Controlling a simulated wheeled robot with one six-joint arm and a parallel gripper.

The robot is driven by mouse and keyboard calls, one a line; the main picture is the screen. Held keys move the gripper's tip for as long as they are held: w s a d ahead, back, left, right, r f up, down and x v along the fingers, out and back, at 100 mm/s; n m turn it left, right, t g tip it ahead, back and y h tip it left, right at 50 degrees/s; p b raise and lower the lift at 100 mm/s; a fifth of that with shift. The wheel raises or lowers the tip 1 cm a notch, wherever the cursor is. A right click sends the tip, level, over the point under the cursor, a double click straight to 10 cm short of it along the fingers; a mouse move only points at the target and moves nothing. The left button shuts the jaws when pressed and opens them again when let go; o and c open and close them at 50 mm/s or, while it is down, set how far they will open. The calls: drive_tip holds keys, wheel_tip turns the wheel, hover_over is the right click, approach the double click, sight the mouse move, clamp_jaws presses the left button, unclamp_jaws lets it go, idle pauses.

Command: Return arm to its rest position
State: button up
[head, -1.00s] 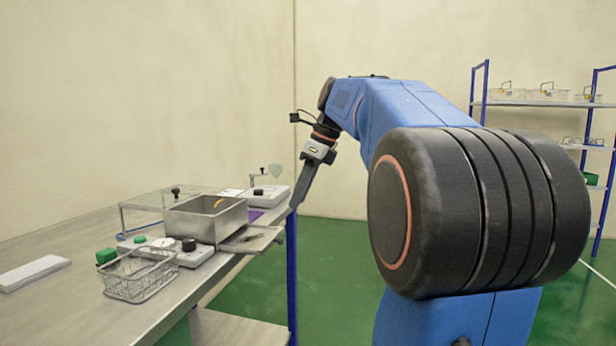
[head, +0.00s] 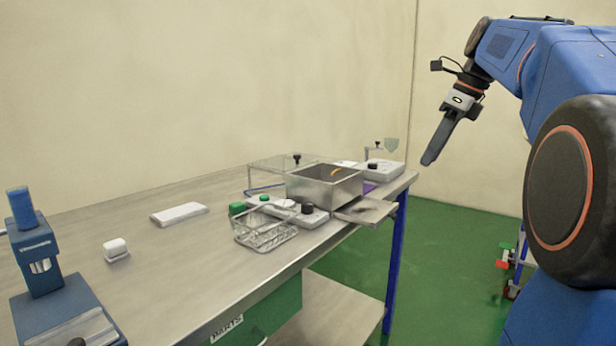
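My gripper (head: 430,158) hangs at the end of my blue arm, pointing down and to the left. It is in the air, to the right of the table's far right corner and above the green floor. Its fingers show edge-on as one dark shape, so I cannot see whether there is a gap between them. No object shows at the fingertips. My blue arm fills the right side of the view.
The table (head: 150,253) holds a metal bin (head: 310,188), a wire basket (head: 265,233), a white block (head: 116,248), a flat white bar (head: 179,213) and a blue press (head: 40,262). A metal plate (head: 368,211) juts over the table's right edge.

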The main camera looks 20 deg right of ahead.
drive_tip(key=s+a+f+n+h, duration=0.1)
drive_tip(key=s+a+f+n, duration=0.5)
drive_tip(key=f+n, duration=0.3)
drive_tip(key=s+a+f+n+h, duration=0.1)
drive_tip(key=s+a+f+n, duration=0.6)
drive_tip(key=f+n, duration=0.3)
drive_tip(key=s+a+f+n+t, duration=0.1)
drive_tip(key=s+a+f+n, duration=0.6)
drive_tip(key=f, duration=0.7)
drive_tip(key=n, duration=0.2)
drive_tip(key=shift+s+f+n+h, duration=0.2)
drive_tip(key=shift+f+n+h, duration=0.2)
